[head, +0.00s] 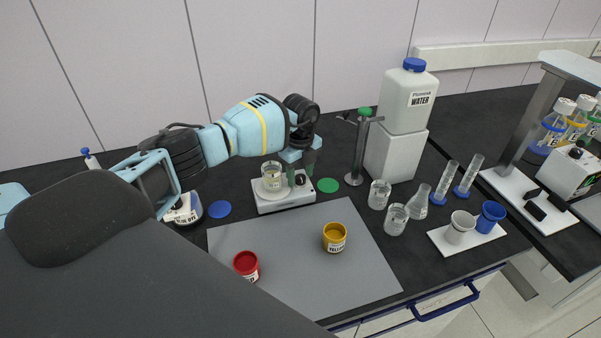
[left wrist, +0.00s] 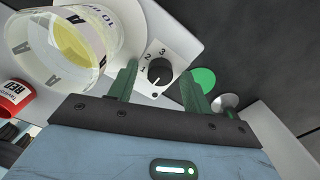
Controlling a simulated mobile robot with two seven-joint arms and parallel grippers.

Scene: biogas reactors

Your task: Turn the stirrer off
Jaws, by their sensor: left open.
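The stirrer (head: 286,199) is a flat white unit at the back of the dark bench. A glass beaker (head: 271,176) with pale yellow liquid stands on its plate; it also shows in the left wrist view (left wrist: 65,42). The stirrer's black knob (left wrist: 160,71) has the numbers 1, 2 and 3 beside it; its exact setting is hard to tell. My left gripper (head: 303,168) is open over the knob end of the stirrer. In the left wrist view its green fingers (left wrist: 160,92) are on either side of the knob, apart from it. My right gripper is not in view.
A green disc (head: 328,185) and a metal stand with a tap (head: 358,150) are right of the stirrer. A grey mat (head: 300,245) in front holds a red jar (head: 246,265) and a yellow jar (head: 334,237). Glassware (head: 395,218) stands further right.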

